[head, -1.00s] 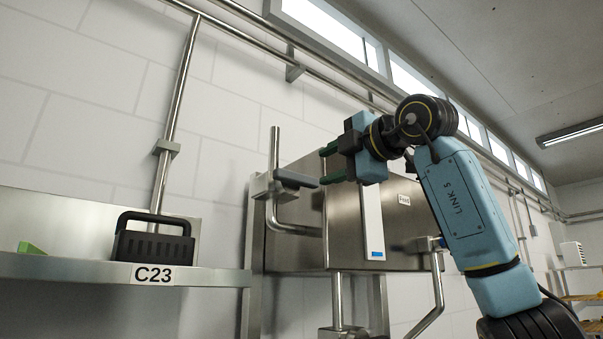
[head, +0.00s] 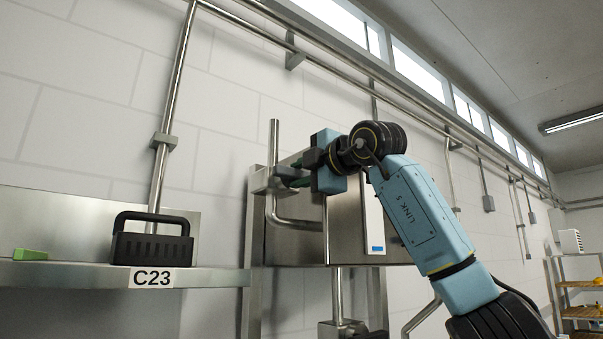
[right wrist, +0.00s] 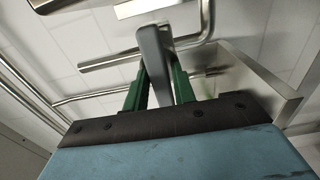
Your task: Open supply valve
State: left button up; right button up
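The supply valve's grey lever (right wrist: 155,50) sits on a steel pipe left of the steel cabinet. In the head view the valve's grey body (head: 260,180) shows, and my right gripper hides most of the lever. My right gripper (head: 288,176) is at the lever, reaching in from the right. In the right wrist view its two green fingers (right wrist: 160,80) stand on either side of the lever, apart from each other. Whether they touch the lever is hard to tell. My left gripper is not in view.
The steel cabinet (head: 345,235) is just behind and right of the gripper. A vertical pipe (head: 274,145) rises beside the valve. On the left, a shelf (head: 60,278) labelled C23 carries a black handled box (head: 150,248) and a green piece (head: 30,254).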

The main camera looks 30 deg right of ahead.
grip_shut()
jog(key=shift+n, duration=0.3)
jog(key=n+p, duration=0.1)
jog(key=n, duration=0.2)
jog(key=n+p, duration=0.1)
jog(key=n, duration=0.3)
jog(key=shift+n, duration=0.3)
jog(key=n+p, duration=0.1)
jog(key=n, duration=0.4)
jog(key=shift+p, duration=0.35)
jog(key=n+p, duration=0.1)
jog(key=n, duration=0.3)
jog(key=shift+n, duration=0.5)
